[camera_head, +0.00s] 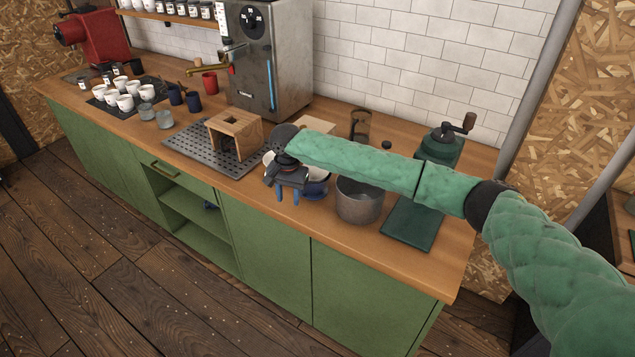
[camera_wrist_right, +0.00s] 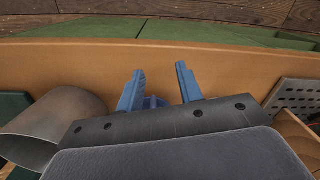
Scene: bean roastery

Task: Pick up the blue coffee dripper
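The blue coffee dripper (camera_head: 317,188) stands on the wooden counter near its front edge, just left of the grey metal pot. It is partly hidden behind my right gripper and forearm. My right gripper (camera_head: 288,202) is at the dripper's left front side, with its blue fingers apart. In the right wrist view the open fingers of the gripper (camera_wrist_right: 160,68) have bare counter between their tips. A small blue part, likely the dripper (camera_wrist_right: 154,102), shows at the finger bases; the gripper body hides the rest. Contact cannot be told. My left gripper is out of view.
The grey metal pot (camera_head: 358,201) stands close on the right, also in the wrist view (camera_wrist_right: 52,125). A perforated tray (camera_head: 187,148) with a wooden stand (camera_head: 236,134) is on the left. A green-based hand grinder (camera_head: 440,150) and espresso machine (camera_head: 268,60) stand behind.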

